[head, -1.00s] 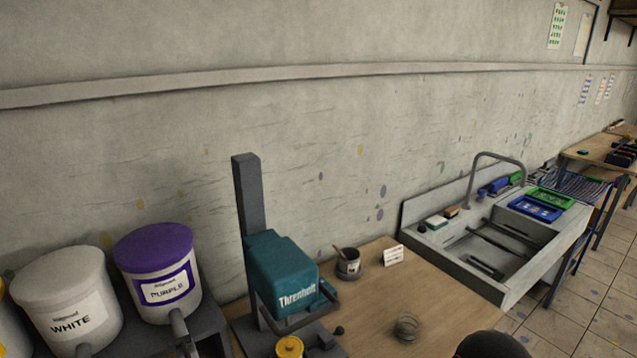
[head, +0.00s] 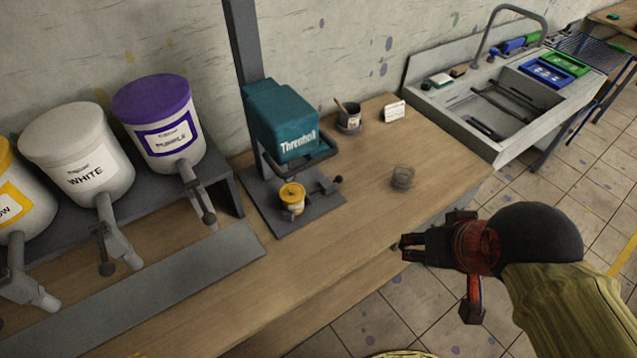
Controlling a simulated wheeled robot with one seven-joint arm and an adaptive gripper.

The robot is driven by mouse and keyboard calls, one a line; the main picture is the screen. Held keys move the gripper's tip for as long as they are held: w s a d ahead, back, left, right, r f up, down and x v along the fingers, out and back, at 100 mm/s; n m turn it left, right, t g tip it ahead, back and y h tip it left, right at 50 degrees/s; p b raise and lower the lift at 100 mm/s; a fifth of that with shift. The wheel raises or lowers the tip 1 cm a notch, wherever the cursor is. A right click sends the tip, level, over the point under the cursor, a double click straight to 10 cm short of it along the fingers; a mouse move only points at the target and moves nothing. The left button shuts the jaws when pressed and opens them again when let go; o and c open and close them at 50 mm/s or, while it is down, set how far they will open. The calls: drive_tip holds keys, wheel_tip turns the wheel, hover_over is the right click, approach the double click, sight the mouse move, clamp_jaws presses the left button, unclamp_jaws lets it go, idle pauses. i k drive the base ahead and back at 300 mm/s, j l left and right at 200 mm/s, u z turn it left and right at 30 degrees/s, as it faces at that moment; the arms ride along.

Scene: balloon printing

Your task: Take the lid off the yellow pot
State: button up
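A small yellow pot (head: 291,206) with its yellow lid (head: 291,190) on stands upright on the dark base plate of the teal machine (head: 282,122). My gripper (head: 403,247) is at the right of the pot, over the front edge of the table and clear of the pot. Its dark fingers point left. They are small and dark here, and I cannot tell whether they are apart.
White (head: 81,158) and purple (head: 160,125) dispensers stand at the left, with a yellow-labelled one (head: 18,200) at the edge. A wire coil (head: 402,177), a dark cup (head: 349,118) and a card (head: 392,112) are on the table (head: 345,235). A sink (head: 500,100) is at the right.

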sight(292, 193)
drive_tip(key=j+u, duration=0.15)
drive_tip(key=u, duration=0.15)
drive_tip(key=i+j+u, duration=0.15)
drive_tip(key=u, duration=0.2)
drive_tip(key=i+l+u, duration=0.25)
drive_tip(key=l, duration=0.15)
drive_tip(key=l+u, duration=0.25)
drive_tip(key=i+l, duration=0.05)
drive_tip(key=l, duration=0.05)
